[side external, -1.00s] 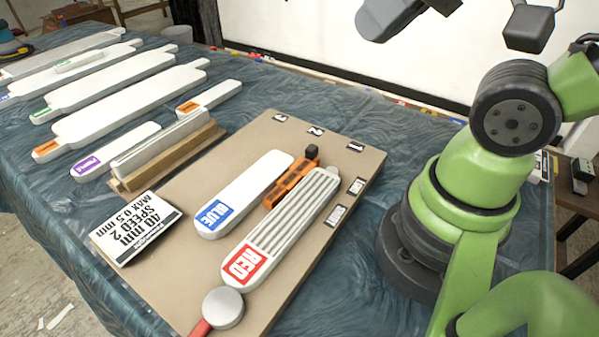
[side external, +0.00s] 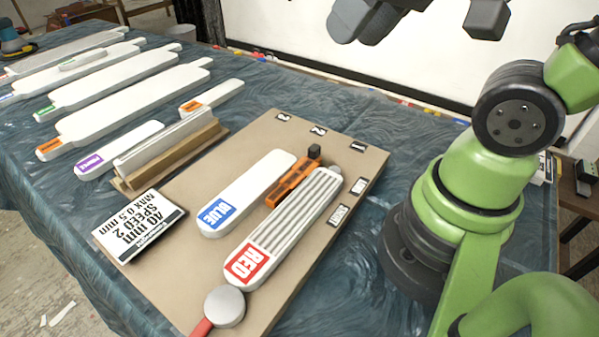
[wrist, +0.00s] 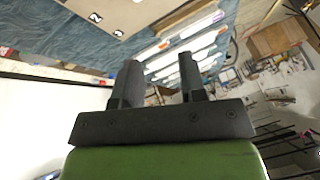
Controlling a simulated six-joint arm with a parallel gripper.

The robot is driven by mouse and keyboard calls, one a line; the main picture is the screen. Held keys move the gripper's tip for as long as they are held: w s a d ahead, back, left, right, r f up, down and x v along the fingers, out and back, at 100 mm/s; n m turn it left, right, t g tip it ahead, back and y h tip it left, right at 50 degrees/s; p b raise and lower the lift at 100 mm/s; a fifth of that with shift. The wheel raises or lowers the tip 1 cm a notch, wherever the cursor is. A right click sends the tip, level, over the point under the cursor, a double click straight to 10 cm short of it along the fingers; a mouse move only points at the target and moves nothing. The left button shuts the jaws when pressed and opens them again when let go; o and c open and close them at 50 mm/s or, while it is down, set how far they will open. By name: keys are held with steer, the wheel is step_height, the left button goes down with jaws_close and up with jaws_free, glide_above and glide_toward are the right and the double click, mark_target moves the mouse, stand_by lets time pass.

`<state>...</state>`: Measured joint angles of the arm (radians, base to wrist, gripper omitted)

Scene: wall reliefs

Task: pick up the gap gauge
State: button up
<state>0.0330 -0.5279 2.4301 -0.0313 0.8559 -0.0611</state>
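The gap gauge appears to be the slim orange tool with a black block at its far end (side external: 289,184). In the side view it lies on the tan board (side external: 190,262), between the white BLUE piece (side external: 246,192) and the ribbed white RED piece (side external: 293,222). My gripper (wrist: 160,62) shows in the wrist view with its two dark fingers apart and nothing between them. It is raised away from the board, whose corner is at the upper left of that view. In the side view only grey parts of my arm's end show at the top edge; the fingers are not clear there.
A sign (side external: 138,226) and a round grey disc with a red handle (side external: 224,306) lie at the board's edges. A wooden holder (side external: 170,155) with a white strip stands left of the board. Several long white pieces fill the table's far left.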

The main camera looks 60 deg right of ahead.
steer(key=w+d+f+n+g+h, duration=0.1)
steer(key=w+d+f+n+g, duration=0.1)
steer(key=w+d+f+g, duration=0.4)
steer(key=n, duration=0.1)
glide_toward(314, 147)
steer(key=shift+s+a, duration=0.1)
step_height(314, 147, down, 4)
steer(key=shift+f, duration=3.1)
jaws_close()
steer(key=shift+r, duration=0.1)
